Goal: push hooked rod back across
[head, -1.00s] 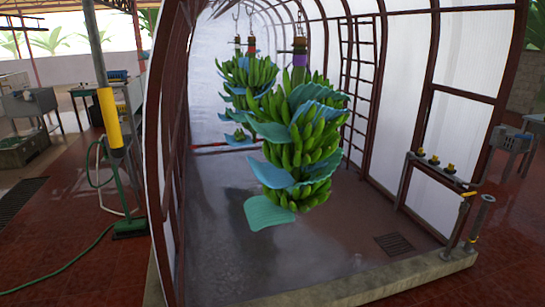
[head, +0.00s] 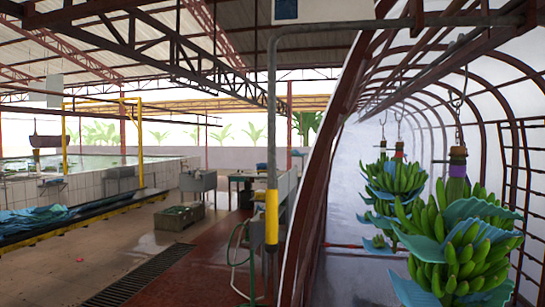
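A grey rod (head: 272,120) stands upright left of the arched tunnel's front frame. It bends at the top and runs right as a bar (head: 430,22) across the tunnel mouth, above the hanging stems. A yellow sleeve (head: 272,216) covers its lower part. I cannot tell whether this is the hooked rod of the task. A banana stem (head: 460,245) with blue sheets hangs from a metal hook (head: 457,100) at the right, its lower end cut off by the picture. More stems (head: 395,185) hang behind it. My gripper is not in view.
The tunnel's dark red arch (head: 328,150) rises close beside the rod. A floor drain (head: 140,275), a grey crate (head: 180,218) and a tiled basin (head: 90,185) lie left. The reddish floor between is mostly open.

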